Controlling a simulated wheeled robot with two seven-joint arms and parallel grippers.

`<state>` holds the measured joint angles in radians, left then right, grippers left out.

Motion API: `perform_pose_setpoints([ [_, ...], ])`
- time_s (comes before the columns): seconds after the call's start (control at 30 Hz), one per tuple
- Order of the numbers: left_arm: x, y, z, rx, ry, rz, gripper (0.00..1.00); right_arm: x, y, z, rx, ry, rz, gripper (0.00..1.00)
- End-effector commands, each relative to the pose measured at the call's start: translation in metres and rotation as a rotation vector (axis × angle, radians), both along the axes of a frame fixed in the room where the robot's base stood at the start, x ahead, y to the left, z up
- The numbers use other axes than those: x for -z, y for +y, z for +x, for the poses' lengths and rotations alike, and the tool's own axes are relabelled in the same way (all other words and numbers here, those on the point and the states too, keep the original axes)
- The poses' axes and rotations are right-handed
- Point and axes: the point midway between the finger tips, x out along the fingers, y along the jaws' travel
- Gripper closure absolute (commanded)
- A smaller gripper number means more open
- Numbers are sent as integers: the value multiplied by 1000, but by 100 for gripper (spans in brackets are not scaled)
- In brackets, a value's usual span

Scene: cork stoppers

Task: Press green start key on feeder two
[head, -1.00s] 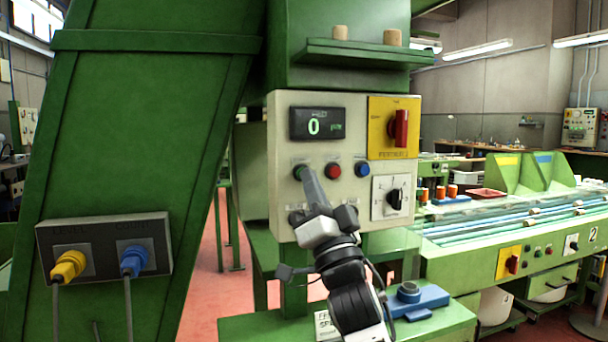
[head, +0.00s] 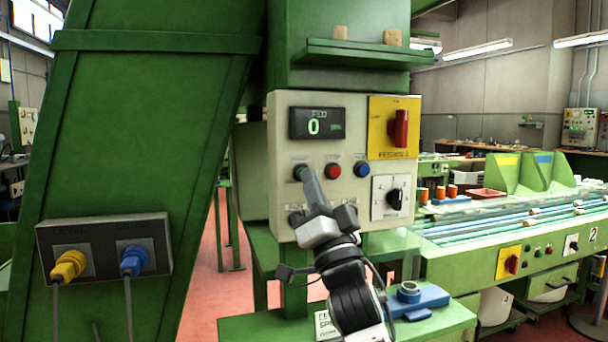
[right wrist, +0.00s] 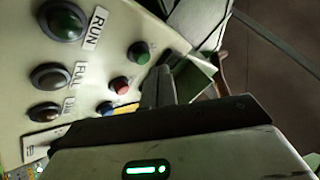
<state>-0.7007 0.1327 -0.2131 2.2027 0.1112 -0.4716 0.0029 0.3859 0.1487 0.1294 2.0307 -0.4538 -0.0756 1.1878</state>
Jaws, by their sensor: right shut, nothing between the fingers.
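The control panel (head: 285,110) stands in the middle of the head view, with a green key (head: 298,172), a red key (head: 333,171) and a blue key (head: 362,170) in a row. My right gripper (head: 306,172) is shut and empty, its fingertips at the green key and partly covering it. In the right wrist view the green key (right wrist: 138,52) shows just left of the fingers (right wrist: 161,82). I cannot tell whether the fingertips touch it. The display (head: 317,123) above the keys reads a green 0. My left gripper is not in view.
Beside the keys are a red rotary switch (head: 400,128) on a yellow plate and a black knob (head: 395,198). Lamps, one labelled RUN (right wrist: 62,20), sit on the panel. A blue fixture (head: 425,297) stands on the green ledge below. A conveyor bench (head: 450,265) is at right.

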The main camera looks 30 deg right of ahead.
Motion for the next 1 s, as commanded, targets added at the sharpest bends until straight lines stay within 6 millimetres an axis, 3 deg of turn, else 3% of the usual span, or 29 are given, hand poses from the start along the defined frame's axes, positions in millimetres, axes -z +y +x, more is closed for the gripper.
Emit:
perform_pose_setpoints([
  [1.0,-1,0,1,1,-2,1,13,0,-2,8,0,0,0,100],
])
